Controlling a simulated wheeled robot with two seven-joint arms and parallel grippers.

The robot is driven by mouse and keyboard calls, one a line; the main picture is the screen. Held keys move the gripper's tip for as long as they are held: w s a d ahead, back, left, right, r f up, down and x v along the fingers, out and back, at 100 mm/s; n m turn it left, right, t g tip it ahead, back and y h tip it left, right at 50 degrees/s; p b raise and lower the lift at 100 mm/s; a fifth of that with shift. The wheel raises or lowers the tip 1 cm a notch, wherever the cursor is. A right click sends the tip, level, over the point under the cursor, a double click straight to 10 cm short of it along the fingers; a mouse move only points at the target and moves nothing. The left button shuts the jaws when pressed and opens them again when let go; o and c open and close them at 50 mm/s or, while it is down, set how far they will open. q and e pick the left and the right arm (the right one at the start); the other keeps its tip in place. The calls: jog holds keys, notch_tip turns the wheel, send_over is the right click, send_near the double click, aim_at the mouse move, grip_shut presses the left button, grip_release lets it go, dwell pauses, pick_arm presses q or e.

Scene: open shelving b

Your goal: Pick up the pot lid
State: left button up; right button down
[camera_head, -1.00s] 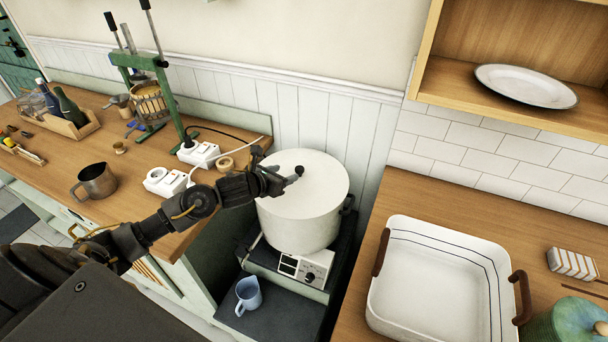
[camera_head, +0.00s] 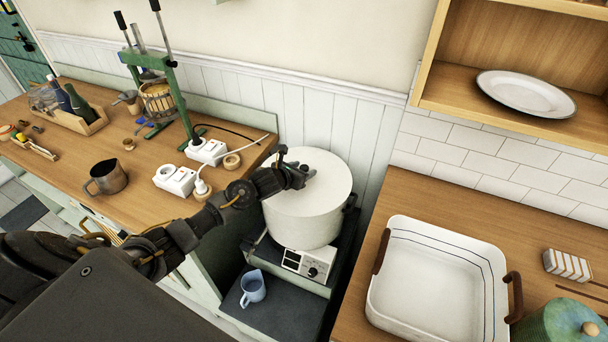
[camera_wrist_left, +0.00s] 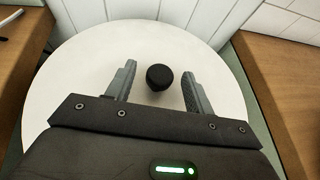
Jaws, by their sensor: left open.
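A large white pot (camera_head: 303,218) stands on a heater with a control panel, between the two wooden counters. Its flat white lid (camera_head: 332,183) lies on top. In the left wrist view the lid (camera_wrist_left: 75,75) fills much of the picture, and its round black knob (camera_wrist_left: 159,77) shows between my fingers. My left gripper (camera_head: 303,178) is over the lid; in the wrist view the gripper (camera_wrist_left: 157,84) is open, with one finger on each side of the knob. Contact with the knob cannot be told. My left gripper hides the knob in the head view. My right gripper is not in view.
A white basin (camera_head: 440,275) is on the right counter, below a shelf with a plate (camera_head: 525,94). A blue jug (camera_head: 252,288) stands below the pot. Power strips (camera_head: 175,180) and a metal mug (camera_head: 107,177) are on the left counter. A wall is close behind the pot.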

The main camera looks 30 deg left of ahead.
pick_arm(q)
jog(key=shift+w+d+f, duration=0.1)
jog(key=shift+w+f, duration=0.2)
jog(key=shift+w, duration=0.35)
grip_shut()
jog(key=shift+r, duration=0.1)
